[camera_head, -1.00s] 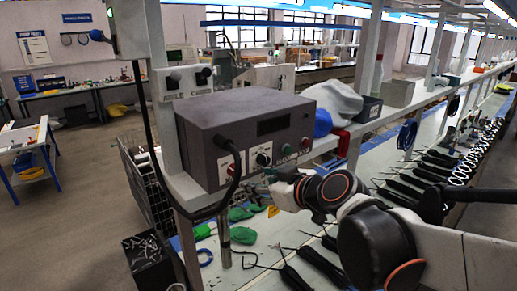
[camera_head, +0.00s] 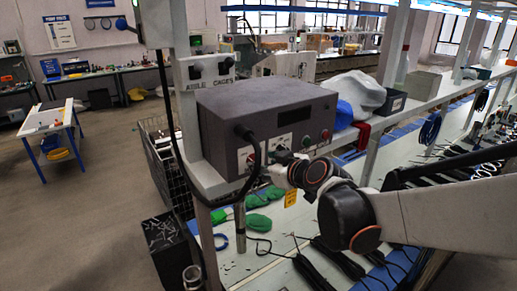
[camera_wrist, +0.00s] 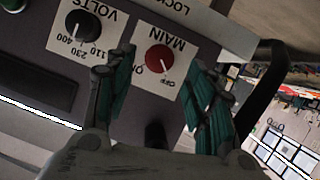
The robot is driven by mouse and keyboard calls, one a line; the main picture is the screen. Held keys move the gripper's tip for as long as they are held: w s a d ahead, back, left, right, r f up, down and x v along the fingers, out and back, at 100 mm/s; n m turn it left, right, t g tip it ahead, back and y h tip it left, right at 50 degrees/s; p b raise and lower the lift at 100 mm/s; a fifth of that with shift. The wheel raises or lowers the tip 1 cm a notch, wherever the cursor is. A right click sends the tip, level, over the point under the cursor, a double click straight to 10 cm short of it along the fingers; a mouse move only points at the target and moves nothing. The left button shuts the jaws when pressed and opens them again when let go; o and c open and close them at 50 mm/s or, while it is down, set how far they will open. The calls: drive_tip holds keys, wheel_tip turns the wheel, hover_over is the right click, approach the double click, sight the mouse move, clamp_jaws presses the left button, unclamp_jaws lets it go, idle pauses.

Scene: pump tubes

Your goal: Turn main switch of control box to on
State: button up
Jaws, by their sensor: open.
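The grey control box (camera_head: 235,105) sits on the shelf in the head view, its panel facing my arm. In the wrist view its main switch (camera_wrist: 159,58) is a round red knob on a white plate marked MAIN. The knob's white pointer line points towards the OFF mark. My gripper (camera_wrist: 160,72) is open, with one green-padded finger on each side of the main switch and nothing held. I cannot tell how far the fingertips are from the panel. In the head view my gripper (camera_head: 281,157) is at the panel front, partly hidden by my wrist.
A black VOLTS knob (camera_wrist: 82,29) is beside the main switch, close to one finger. A thick black cable (camera_head: 256,165) loops from the box front near my gripper. Green gloves (camera_head: 258,223) and black tools (camera_head: 325,262) lie on the bench below.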

drive_tip(key=shift+x, duration=2.15)
drive_tip(key=c, duration=1.1)
